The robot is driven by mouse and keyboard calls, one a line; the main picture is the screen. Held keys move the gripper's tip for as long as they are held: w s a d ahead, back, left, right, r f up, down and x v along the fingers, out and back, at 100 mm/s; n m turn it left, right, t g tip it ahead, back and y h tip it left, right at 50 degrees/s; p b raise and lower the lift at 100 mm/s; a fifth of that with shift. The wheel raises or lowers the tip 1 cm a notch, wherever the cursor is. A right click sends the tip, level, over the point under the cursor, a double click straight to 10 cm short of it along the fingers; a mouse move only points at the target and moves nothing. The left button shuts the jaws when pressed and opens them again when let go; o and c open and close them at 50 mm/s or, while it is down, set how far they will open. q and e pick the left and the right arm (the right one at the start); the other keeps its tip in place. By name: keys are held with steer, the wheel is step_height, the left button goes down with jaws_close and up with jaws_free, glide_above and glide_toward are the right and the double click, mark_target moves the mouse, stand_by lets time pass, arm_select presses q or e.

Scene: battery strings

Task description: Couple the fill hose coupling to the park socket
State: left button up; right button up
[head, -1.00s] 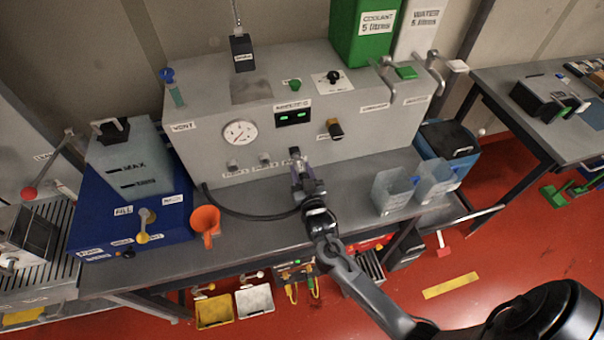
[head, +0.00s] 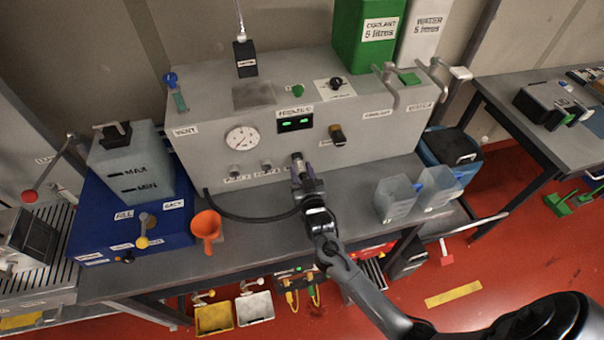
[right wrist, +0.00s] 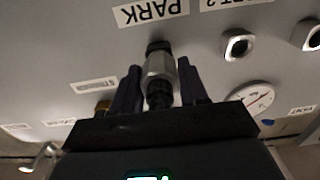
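The fill hose coupling (right wrist: 159,72) is a grey metal cylinder with a dark rear end. My right gripper (right wrist: 160,82) has its two dark fingers on either side of it, apparently shut on it. The coupling's front end meets the dark park socket (right wrist: 158,46) under the PARK label (right wrist: 150,10); whether it is locked in cannot be told. In the head view my right gripper (head: 305,181) is at the front panel, and the coupling is mostly hidden. The black hose (head: 250,217) runs left from the gripper along the bench. My left gripper is not in view.
Two bare ports (head: 235,171) sit left of the park socket, below the gauge (head: 242,139). An orange funnel (head: 206,228) stands left on the bench. Clear jugs (head: 397,201) stand to the right. The bench top around the gripper is mostly clear.

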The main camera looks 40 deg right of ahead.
steer(key=o, duration=0.4)
steer(key=shift+f, duration=0.1)
steer(key=v, duration=1.1)
steer(key=shift+b, duration=0.45)
